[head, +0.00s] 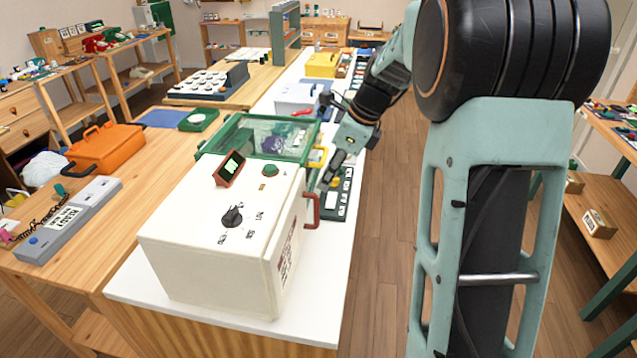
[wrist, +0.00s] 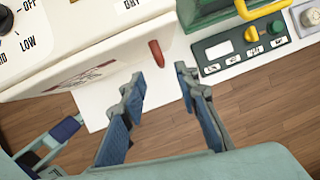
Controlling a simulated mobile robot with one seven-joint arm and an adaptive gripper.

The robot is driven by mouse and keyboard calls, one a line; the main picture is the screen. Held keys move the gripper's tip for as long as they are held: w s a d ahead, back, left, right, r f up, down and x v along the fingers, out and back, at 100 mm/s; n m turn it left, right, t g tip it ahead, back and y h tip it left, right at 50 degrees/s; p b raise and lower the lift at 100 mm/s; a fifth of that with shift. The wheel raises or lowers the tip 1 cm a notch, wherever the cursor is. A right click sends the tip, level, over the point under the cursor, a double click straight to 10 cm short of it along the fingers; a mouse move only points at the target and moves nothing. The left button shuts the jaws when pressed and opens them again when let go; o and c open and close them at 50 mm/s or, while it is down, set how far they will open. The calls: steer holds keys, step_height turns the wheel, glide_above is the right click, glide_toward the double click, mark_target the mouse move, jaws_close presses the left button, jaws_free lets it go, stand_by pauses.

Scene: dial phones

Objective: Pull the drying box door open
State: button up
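The drying box (head: 190,205) is a white box with a black dial on top, near the front end of the white bench. Its door (head: 287,256) is the right-hand face and looks shut, with a printed label. A red handle (head: 312,210) sticks out from the far end of that door. My gripper (head: 328,183) is just above and beyond the handle in the head view. In the wrist view, my gripper (wrist: 158,82) is open and empty. The handle (wrist: 157,53) shows ahead between the fingertips, apart from both; the door's label lies to its left.
A green-framed clear case (head: 265,138) with a yellow handle stands just behind the box. A dark green control panel (head: 340,195) with a yellow knob lies at the bench's right edge, close to my gripper. The wooden floor (head: 385,220) right of the bench is clear.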

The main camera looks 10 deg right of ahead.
steer(key=f, duration=0.1)
glide_above(317, 223)
steer(key=shift+m, duration=0.3)
steer(key=f, duration=1)
steer(key=shift+w, duration=0.35)
jaws_close()
